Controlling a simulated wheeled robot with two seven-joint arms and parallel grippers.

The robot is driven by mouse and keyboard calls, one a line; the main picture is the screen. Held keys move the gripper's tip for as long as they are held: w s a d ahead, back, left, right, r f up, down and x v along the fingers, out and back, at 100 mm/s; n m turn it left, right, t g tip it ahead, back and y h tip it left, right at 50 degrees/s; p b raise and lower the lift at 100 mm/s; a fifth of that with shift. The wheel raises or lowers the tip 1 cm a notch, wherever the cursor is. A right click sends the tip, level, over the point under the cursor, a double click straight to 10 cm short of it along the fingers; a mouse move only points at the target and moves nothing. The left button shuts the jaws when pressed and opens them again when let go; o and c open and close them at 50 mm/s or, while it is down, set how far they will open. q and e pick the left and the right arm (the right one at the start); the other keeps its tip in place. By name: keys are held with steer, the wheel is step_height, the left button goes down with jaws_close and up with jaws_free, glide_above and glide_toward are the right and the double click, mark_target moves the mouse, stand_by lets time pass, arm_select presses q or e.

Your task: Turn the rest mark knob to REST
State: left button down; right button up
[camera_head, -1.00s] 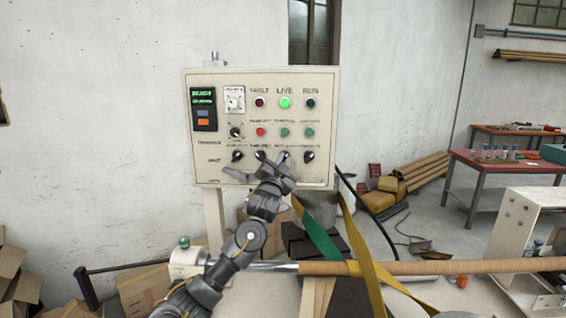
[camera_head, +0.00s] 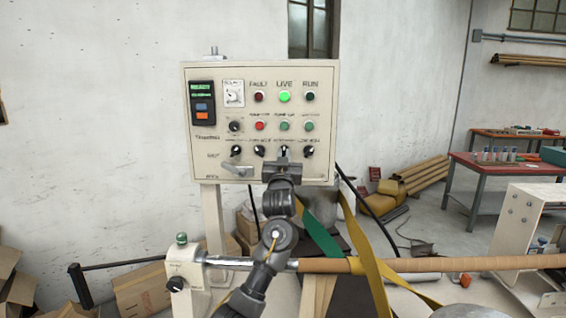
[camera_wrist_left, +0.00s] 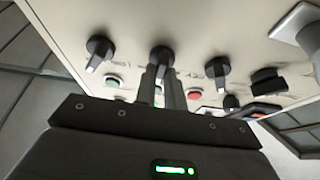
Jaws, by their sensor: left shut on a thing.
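The pale control panel (camera_head: 207,170) carries a lower row of black rotary knobs. My left gripper (camera_head: 284,158) is at the third knob from the left in this row. In the left wrist view its two narrow fingers (camera_wrist_left: 163,85) are shut on that black knob (camera_wrist_left: 162,53). The fingers and gripper body hide part of the knob. The neighbouring knobs stand free on either side, one black knob (camera_wrist_left: 100,47) at left and another (camera_wrist_left: 217,67) at right. The knob labels are too small and blurred to read, including any REST mark. My right gripper is not in view.
A grey lever handle (camera_head: 237,169) sticks out at the panel's lower left. The LIVE lamp (camera_head: 284,97) glows green. A horizontal roll (camera_head: 430,265) with yellow and green straps lies in front below the panel. Cardboard boxes (camera_head: 140,292) stand at left.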

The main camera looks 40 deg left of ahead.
arm_select(q)
steer(key=n+g+y, duration=0.1)
steer(key=n, duration=0.2)
steer(key=n+g+y+b, duration=0.1)
steer(key=n, duration=0.2)
steer(key=shift+w+d+r+n+g, duration=0.1)
steer(key=shift+n+g, duration=0.2)
steer(key=shift+n, duration=0.1)
steer(key=shift+r+n+g+y+b, duration=0.1)
steer(key=shift+n+g+y+b, duration=0.3)
steer(key=shift+n, duration=0.65)
steer(key=shift+r+n+g+y+b, duration=0.1)
steer(key=shift+n+g+y+b, duration=0.25)
steer(key=shift+n, duration=0.7)
steer(key=shift+g, duration=0.25)
steer(key=c, duration=1.5)
jaws_free()
steer(key=shift+f, duration=0.15)
